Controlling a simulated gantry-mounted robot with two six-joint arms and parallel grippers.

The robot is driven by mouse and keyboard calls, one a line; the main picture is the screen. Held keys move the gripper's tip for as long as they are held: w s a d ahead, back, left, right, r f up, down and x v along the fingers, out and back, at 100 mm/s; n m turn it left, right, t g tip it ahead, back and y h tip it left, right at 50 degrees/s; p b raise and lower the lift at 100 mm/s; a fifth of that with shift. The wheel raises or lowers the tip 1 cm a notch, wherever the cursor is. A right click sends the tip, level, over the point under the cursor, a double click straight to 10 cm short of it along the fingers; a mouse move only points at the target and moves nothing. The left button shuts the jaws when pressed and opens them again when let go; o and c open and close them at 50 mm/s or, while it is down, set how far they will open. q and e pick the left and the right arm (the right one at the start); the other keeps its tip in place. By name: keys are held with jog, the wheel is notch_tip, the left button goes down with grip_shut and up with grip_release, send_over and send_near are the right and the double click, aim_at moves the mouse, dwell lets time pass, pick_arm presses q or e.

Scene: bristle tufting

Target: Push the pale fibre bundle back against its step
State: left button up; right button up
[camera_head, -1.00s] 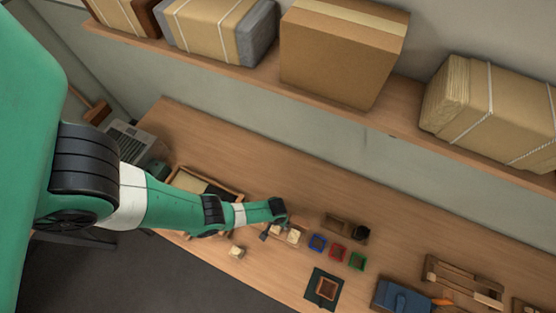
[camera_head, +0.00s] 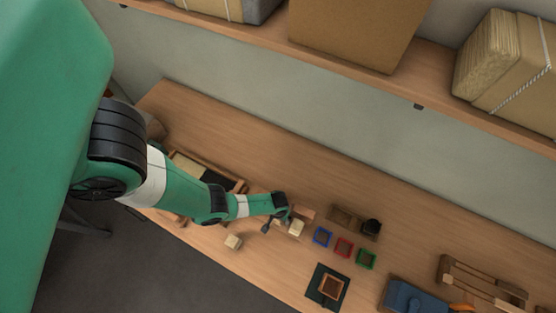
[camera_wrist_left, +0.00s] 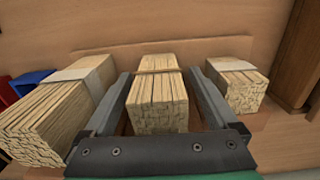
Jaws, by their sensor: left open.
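In the left wrist view a pale tan fibre bundle (camera_wrist_left: 157,97) with a thin brown band lies between the two fingers of my left gripper (camera_wrist_left: 160,76). The fingers are open, one along each side, with gaps at the near end; contact farther along is hard to tell. A wooden board (camera_wrist_left: 165,52) rises behind the bundle; whether they touch is unclear. Similar bundles with pale bands lie outside the fingers, left (camera_wrist_left: 55,112) and right (camera_wrist_left: 242,86). In the head view my left gripper (camera_head: 277,222) is beside a small pale block (camera_head: 297,227). My right gripper is not visible.
Blue (camera_head: 322,237), red (camera_head: 344,247) and green (camera_head: 366,259) small trays stand right of the gripper. A dark green mat (camera_head: 316,283) bears a wooden box. A loose pale block (camera_head: 233,242) lies near the front table edge.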

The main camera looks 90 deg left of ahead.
pick_arm(q)
grip_shut()
jog(key=shift+w+a, duration=0.4)
jog(key=shift+a, duration=0.15)
grip_release()
jog(key=shift+a, duration=0.15)
